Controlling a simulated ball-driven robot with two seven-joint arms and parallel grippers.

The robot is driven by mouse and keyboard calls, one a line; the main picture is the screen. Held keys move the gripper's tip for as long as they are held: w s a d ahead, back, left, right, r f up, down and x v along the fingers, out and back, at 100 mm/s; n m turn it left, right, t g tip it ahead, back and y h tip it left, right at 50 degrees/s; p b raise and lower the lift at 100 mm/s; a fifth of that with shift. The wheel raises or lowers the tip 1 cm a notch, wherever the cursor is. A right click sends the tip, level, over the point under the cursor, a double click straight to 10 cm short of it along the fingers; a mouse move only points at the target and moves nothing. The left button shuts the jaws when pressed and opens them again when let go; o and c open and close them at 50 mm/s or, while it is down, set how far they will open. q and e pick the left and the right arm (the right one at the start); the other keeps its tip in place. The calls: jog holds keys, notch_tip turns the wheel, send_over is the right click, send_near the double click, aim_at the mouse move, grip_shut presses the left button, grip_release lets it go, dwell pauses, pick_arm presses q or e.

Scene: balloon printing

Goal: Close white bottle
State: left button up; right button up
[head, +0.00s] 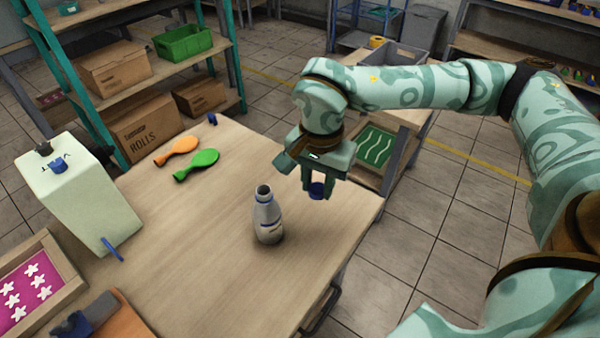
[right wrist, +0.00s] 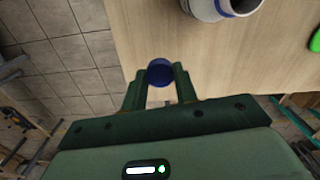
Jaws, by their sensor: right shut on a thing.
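The white bottle (head: 268,217) stands upright on the wooden table, with a dark open mouth and no cap on it. It also shows at the top edge of the right wrist view (right wrist: 205,8), partly cut off. My right gripper (head: 318,190) is shut on a blue cap (head: 316,189), to the right of the bottle and apart from it. In the right wrist view the blue cap (right wrist: 160,72) sits between the two fingertips. My left gripper is not in view.
An orange balloon (head: 177,151) and a green balloon (head: 197,164) lie at the table's far left. A pale box-shaped machine (head: 75,190) and a pink tray with white stars (head: 30,290) are at left. The table (head: 205,285) is clear around the bottle.

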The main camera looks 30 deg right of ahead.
jog(key=s, duration=0.1)
jog(key=s+r, duration=0.1)
jog(key=s, duration=0.1)
jog(key=s+r+p, duration=0.1)
jog(key=shift+s+d, duration=0.2)
jog(key=shift+d, duration=0.2)
jog(key=s+a+n, duration=0.2)
jog(key=a+n, duration=0.4)
jog(key=n, duration=0.6)
jog(key=shift+a+r, duration=0.15)
jog(key=shift+a, duration=0.25)
